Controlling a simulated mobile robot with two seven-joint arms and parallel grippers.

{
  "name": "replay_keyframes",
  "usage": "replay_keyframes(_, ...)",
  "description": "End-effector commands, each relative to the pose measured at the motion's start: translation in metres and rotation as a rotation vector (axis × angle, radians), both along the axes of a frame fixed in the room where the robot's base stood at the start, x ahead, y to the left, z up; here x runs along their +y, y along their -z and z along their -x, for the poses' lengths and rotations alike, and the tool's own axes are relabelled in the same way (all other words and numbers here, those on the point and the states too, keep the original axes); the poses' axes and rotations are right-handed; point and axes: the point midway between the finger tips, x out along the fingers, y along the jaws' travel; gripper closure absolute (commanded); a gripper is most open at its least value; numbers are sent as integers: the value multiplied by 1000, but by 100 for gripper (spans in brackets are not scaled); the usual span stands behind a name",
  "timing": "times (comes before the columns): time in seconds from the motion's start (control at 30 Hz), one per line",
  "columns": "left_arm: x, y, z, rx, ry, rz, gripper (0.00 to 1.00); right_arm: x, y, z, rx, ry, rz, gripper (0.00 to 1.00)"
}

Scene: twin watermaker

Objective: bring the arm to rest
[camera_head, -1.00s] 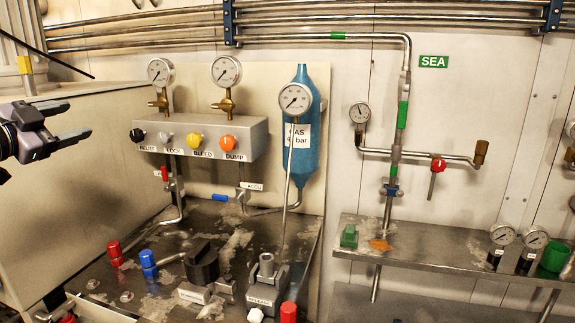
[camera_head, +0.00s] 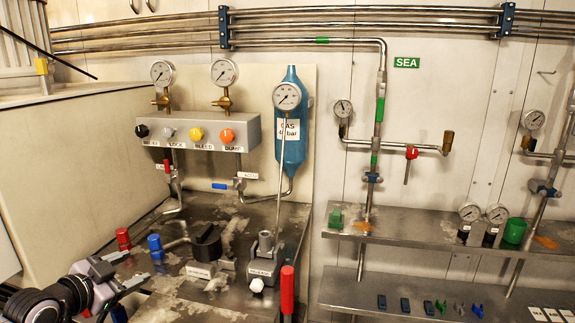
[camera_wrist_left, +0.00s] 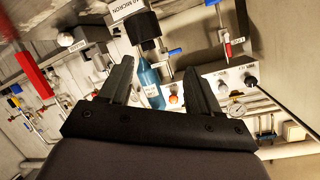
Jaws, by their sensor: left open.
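My left gripper (camera_head: 134,270) is at the lower left of the head view, low beside the left end of the steel bench (camera_head: 180,228). Its two fingers are apart and nothing shows between them. In the left wrist view the two dark fingers (camera_wrist_left: 160,82) also stand apart, with the blue gas cylinder (camera_wrist_left: 150,82) seen in the background between them. My right gripper is in neither view.
A red-capped post (camera_head: 124,239), a blue-capped post (camera_head: 155,245) and a black-topped fitting (camera_head: 208,243) stand near the gripper. A tall red handle (camera_head: 287,290) rises at the front. The knob panel (camera_head: 200,131) and blue cylinder (camera_head: 292,150) are behind.

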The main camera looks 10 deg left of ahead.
Motion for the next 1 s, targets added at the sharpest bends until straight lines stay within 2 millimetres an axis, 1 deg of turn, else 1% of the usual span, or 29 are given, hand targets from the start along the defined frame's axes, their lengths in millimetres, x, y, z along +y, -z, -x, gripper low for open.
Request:
replay_keyframes(0.03, -20, 36, 15, 45, 1, 41, 37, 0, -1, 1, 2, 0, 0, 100)
replay_keyframes(0.07, -31, 54, 23, 68, -1, 59, 37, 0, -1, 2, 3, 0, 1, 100)
replay_keyframes(0.1, -45, 76, 36, 96, -5, 86, 37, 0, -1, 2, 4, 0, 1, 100)
replay_keyframes(0.17, -66, 107, 57, 138, -15, 125, 37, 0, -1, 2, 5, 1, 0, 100)
replay_keyframes(0.2, -80, 126, 72, 165, -24, 152, 37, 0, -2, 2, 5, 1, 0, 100)
replay_keyframes(0.27, -101, 152, 97, 205, -39, 194, 37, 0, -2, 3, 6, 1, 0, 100)
replay_keyframes(0.3, -116, 168, 115, 233, -53, 223, 37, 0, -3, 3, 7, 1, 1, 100)
replay_keyframes(0.37, -137, 187, 142, 270, -75, 264, 37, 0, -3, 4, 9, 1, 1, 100)
replay_keyframes(0.4, -150, 198, 159, 292, -93, 291, 37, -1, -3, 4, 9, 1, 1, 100)
replay_keyframes(0.5, -177, 216, 198, 340, -139, 348, 37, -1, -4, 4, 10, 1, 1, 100)
replay_keyframes(0.53, -183, 219, 208, 352, -152, 362, 37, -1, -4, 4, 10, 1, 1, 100)
replay_keyframes(0.6, -194, 225, 225, 371, -178, 387, 37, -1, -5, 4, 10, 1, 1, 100)
replay_keyframes(0.67, -201, 227, 236, 382, -194, 400, 37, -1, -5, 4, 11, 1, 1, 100)
replay_keyframes(0.73, -205, 229, 244, 391, -207, 409, 37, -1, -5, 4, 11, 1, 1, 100)
replay_keyframes(0.8, -207, 230, 247, 395, -213, 415, 37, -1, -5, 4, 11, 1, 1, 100)
replay_keyframes(1.0, -207, 230, 247, 395, -213, 413, 37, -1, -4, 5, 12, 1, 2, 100)
